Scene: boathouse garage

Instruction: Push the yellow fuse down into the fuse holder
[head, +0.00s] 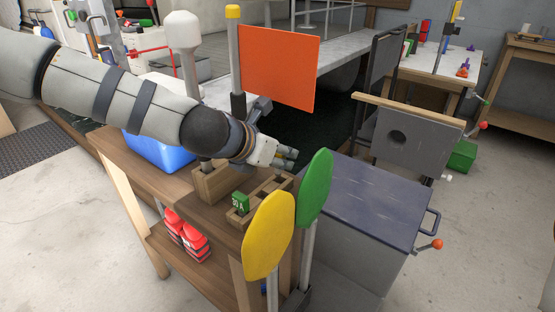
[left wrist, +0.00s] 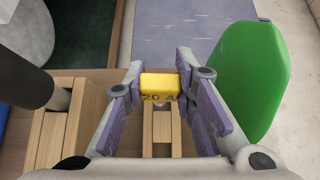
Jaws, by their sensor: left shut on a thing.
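The yellow fuse (left wrist: 158,84), marked "20 A", sits between the fingers of my left gripper (left wrist: 160,88) in the left wrist view. The gripper is shut on it. In the head view my left gripper (head: 287,154) is at the back end of the wooden bench, above and behind the wooden fuse holder (head: 262,194). In the left wrist view the slotted wood of the holder (left wrist: 161,145) shows below the fuse; I cannot tell whether the fuse touches it. A green fuse (head: 240,203), marked "30 A", stands at the holder's front end. My right gripper is out of view.
A yellow paddle (head: 268,235) and a green paddle (head: 315,188) stand close beside the bench's right end. A wooden block (head: 211,184) with a post and a blue bin (head: 160,152) are left of the holder. A dark-topped chest (head: 365,195) stands to the right.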

